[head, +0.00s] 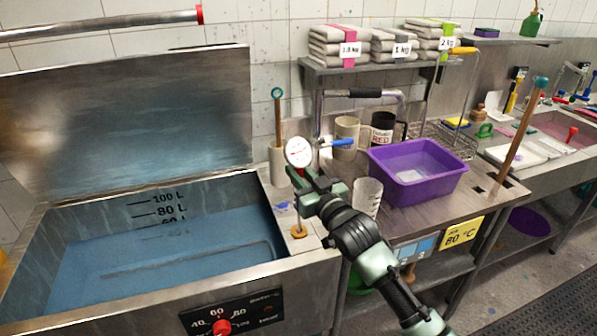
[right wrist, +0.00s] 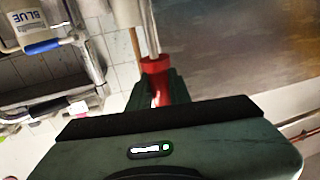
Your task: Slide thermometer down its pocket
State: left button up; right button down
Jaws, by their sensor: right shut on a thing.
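The thermometer has a round white dial (head: 299,152) facing the head camera, above the right rim of the steel vat. My right gripper (head: 308,186) is shut on it just below the dial. A thin stem (head: 298,212) runs down, looking upright, from the gripper to an orange-brown round fitting (head: 298,232) on the rim, which looks like the pocket. I cannot tell how deep the tip sits. In the right wrist view a red collar (right wrist: 156,68) on a metal stem shows at the fingers. My left gripper is in neither view.
The vat (head: 325,243) holds blue liquid, its lid (head: 130,120) raised. A holder (head: 277,165) with a wooden stick stands behind the thermometer. A clear beaker (head: 367,196), a purple basin (head: 418,172) and jugs stand close on the right. A black-handled tap (head: 365,93) is behind.

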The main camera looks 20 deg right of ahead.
jog(key=shift+f+b, duration=4.9)
jog(key=shift+f, duration=3.1)
jog(key=c, duration=1.2)
grip_release()
jog(key=shift+c, duration=0.2)
jog(key=shift+s, duration=0.1)
send_near(299, 221)
jog(key=x, duration=0.2)
jog(key=shift+w+f+b, duration=0.2)
jog(key=shift+w+b, duration=0.1)
jog(key=shift+w, duration=0.1)
